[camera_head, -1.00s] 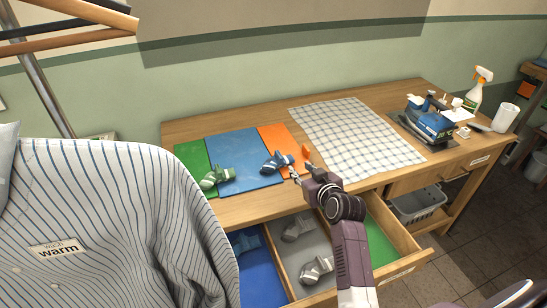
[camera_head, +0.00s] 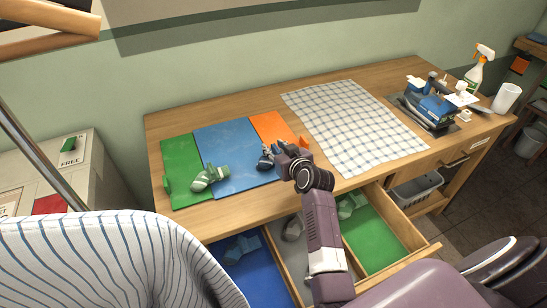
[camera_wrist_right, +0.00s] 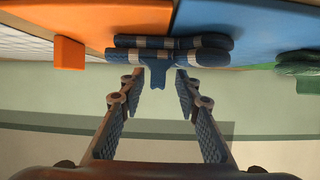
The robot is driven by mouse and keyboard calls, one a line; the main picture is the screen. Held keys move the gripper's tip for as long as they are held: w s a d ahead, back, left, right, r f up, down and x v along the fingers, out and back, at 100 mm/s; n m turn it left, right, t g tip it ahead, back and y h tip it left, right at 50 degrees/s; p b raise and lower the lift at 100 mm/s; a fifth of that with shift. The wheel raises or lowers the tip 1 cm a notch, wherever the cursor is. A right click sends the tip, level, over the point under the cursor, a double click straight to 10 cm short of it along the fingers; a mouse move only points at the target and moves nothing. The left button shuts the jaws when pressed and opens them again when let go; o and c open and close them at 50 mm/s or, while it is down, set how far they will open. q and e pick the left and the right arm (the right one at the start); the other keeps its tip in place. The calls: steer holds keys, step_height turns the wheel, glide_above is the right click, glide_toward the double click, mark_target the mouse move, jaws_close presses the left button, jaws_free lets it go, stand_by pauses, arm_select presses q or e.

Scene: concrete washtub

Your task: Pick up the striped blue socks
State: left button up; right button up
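The striped blue socks (camera_head: 266,160) lie on the tabletop where the blue mat meets the orange mat, partly hidden by my right gripper in the head view. In the right wrist view the socks (camera_wrist_right: 170,42) are a dark blue bundle with pale bands. A short blue end points down between the fingertips of my right gripper (camera_wrist_right: 158,85). That gripper is open, with a finger on each side of this end and gaps visible. In the head view my right gripper (camera_head: 280,155) is right at the socks. My left gripper is not in view.
An open drawer below holds grey socks (camera_head: 292,228) and green socks (camera_head: 350,203). An iron (camera_head: 432,110) and spray bottle (camera_head: 478,68) stand right. A striped shirt (camera_head: 110,265) fills the lower left.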

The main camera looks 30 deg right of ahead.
mark_target(272, 145)
steer(key=x, duration=0.3)
steer(key=shift+w+d+f, duration=0.1)
steer(key=shift+f, duration=0.2)
steer(key=shift+w+f, duration=0.25)
steer(key=shift+w, duration=0.2)
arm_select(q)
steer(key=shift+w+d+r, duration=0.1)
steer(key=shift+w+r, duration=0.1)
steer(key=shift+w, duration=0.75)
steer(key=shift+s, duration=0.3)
arm_select(e)
jaws_close()
